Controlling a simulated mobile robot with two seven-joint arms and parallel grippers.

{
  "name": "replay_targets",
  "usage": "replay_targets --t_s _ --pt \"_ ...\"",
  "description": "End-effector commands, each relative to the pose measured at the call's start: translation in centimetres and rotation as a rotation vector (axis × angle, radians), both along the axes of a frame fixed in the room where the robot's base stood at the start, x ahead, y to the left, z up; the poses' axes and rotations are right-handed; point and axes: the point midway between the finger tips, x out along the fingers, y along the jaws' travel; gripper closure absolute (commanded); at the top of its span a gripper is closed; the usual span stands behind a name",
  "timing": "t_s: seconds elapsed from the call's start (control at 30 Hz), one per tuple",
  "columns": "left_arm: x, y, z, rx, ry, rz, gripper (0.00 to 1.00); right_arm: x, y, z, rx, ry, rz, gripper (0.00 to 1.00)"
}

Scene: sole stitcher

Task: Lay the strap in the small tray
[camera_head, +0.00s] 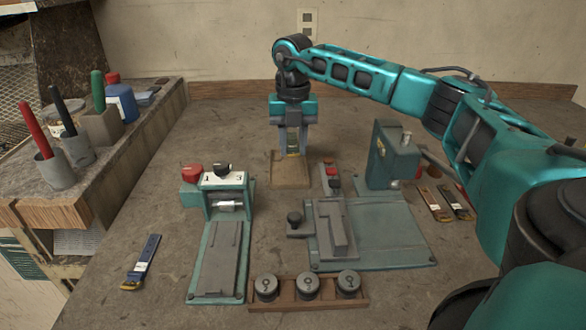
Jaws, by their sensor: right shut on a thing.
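My right gripper (292,150) points down at the back middle of the bench, over the small wooden tray (290,183). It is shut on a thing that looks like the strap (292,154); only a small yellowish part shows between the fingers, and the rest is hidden. I cannot tell whether the held piece touches the tray. A dark blue strap (141,262) lies on the bench at the front left. More straps (436,204) lie at the right, partly behind my arm. My left gripper is not in view.
A teal machine with a red knob (192,173) stands left of centre. A teal fixture plate (385,240) and an upright teal block (393,158) stand right of the tray. A wooden rack (310,293) with round weights lies in front. Tool holders (54,170) line the left shelf.

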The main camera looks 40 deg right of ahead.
Motion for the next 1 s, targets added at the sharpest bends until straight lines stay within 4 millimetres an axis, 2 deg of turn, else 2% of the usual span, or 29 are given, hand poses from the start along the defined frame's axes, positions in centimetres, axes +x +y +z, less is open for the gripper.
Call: replay_targets --t_s 0.1,0.27,0.5,0.9,0.93,1.0 --pt "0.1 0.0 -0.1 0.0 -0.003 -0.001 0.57 0.0 0.0 -1.5 0.0 0.0 0.0 1.0" --pt "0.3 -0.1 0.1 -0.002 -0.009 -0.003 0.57 0.0 0.0 -2.4 -0.001 0.001 0.0 1.0" --pt "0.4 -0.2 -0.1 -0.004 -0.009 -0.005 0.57 0.0 0.0 -5.9 0.0 0.001 0.0 1.0" --pt "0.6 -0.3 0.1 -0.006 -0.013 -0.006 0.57 0.0 0.0 -6.4 0.0 0.0 0.0 1.0" --pt "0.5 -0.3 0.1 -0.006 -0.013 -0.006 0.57 0.0 0.0 -6.4 0.0 -0.001 0.0 0.64" --pt "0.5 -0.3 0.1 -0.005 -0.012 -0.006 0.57 0.0 0.0 -6.3 0.0 -0.001 0.0 0.58"
